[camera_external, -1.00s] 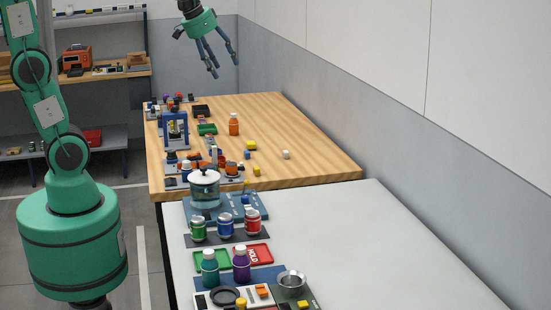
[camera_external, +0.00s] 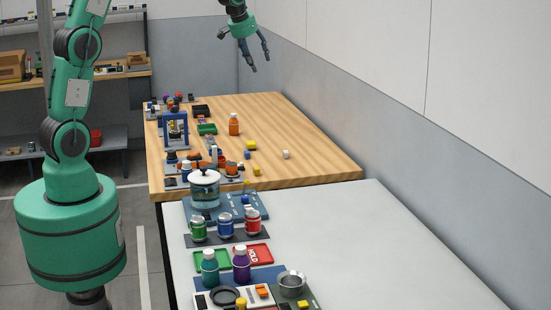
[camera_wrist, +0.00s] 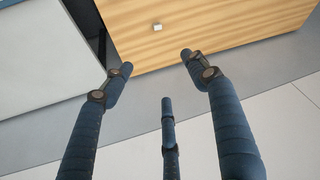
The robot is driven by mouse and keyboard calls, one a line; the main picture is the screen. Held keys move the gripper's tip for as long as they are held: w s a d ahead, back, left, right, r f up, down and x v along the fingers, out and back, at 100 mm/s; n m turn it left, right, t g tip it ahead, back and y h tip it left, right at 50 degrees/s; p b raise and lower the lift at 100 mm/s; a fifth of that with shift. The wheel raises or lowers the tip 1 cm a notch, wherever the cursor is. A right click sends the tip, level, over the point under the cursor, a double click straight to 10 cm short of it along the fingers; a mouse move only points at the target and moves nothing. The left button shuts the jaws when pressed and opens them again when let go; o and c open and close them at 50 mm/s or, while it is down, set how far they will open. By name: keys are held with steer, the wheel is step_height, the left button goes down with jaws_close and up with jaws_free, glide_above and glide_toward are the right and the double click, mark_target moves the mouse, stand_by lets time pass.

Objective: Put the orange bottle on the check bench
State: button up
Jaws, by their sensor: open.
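An orange bottle (camera_external: 233,126) with a white cap stands upright on the wooden bench (camera_external: 290,134), left of its middle, in the external view. In the wrist view my gripper (camera_wrist: 158,72) is open over the floor and the bench edge, and no bottle shows there. A white-topped bench (camera_external: 350,235) stands in front of the wooden one. I cannot tell by any label which one is the check bench.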

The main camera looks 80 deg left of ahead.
steer(key=w+a+f+n+p, duration=0.15)
steer(key=a+f, duration=0.45)
steer(key=a, duration=0.6)
steer(key=n+g+y+p, duration=0.1)
steer(key=n+p, duration=0.2)
glide_toward(232, 117)
steer(key=shift+w+r, duration=0.15)
steer(key=shift+w, duration=0.1)
steer(key=shift+f+g, duration=0.2)
steer(key=shift+g, duration=0.1)
steer(key=shift+x, duration=4.15)
steer(key=shift+w, duration=0.1)
steer(key=shift+x, duration=2.55)
